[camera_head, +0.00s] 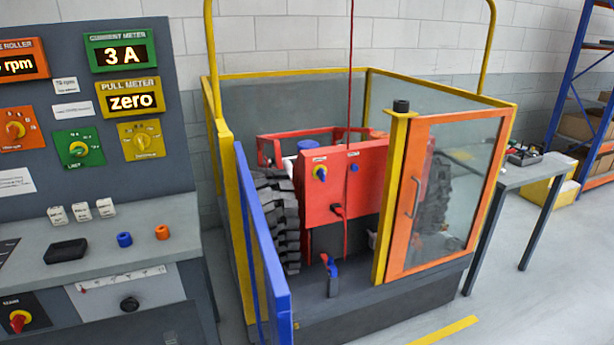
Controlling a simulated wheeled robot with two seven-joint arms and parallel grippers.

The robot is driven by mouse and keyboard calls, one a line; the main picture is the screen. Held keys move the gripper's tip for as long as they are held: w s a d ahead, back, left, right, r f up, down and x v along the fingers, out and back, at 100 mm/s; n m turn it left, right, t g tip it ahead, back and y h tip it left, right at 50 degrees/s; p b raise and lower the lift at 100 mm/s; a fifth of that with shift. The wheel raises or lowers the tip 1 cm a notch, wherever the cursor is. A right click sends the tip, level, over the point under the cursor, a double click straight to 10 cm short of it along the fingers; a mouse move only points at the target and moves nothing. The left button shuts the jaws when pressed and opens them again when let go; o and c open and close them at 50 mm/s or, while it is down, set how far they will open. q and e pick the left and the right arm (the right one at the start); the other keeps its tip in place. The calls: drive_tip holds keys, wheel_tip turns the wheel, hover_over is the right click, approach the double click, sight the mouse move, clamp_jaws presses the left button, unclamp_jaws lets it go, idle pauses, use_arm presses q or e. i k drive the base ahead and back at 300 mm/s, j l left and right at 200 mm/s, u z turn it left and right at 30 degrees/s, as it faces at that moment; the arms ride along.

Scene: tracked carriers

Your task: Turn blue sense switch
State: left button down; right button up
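A red control box (343,200) faces me on the tracked carrier inside the yellow-framed enclosure. The lettering is too small to read, so I cannot tell which is the sense switch or how either is set. Neither of my grippers is in view.
A blue barrier (262,255) edges the enclosure's left side; an orange glazed door (448,190) is at its right. The front between them looks open. A grey console (100,255) with meters, knobs and blue and orange rings stands left. A side table (518,172) is right.

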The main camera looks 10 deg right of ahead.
sight(320, 173)
drive_tip(key=i+l+u, duration=0.15)
drive_tip(key=l+u, duration=0.25)
drive_tip(key=l, duration=0.3)
drive_tip(key=l+u, duration=0.4)
drive_tip(key=l, duration=0.25)
drive_tip(key=l+u, duration=0.35)
drive_tip(key=l, duration=0.4)
drive_tip(key=i+l+u, duration=0.15)
drive_tip(key=l+u, duration=0.15)
drive_tip(key=l, duration=0.2)
drive_tip(key=i+l+u, duration=0.1)
drive_tip(key=l+u, duration=0.2)
drive_tip(key=l, duration=0.2)
drive_tip(key=l+u, duration=0.35)
drive_tip(key=l, duration=0.2)
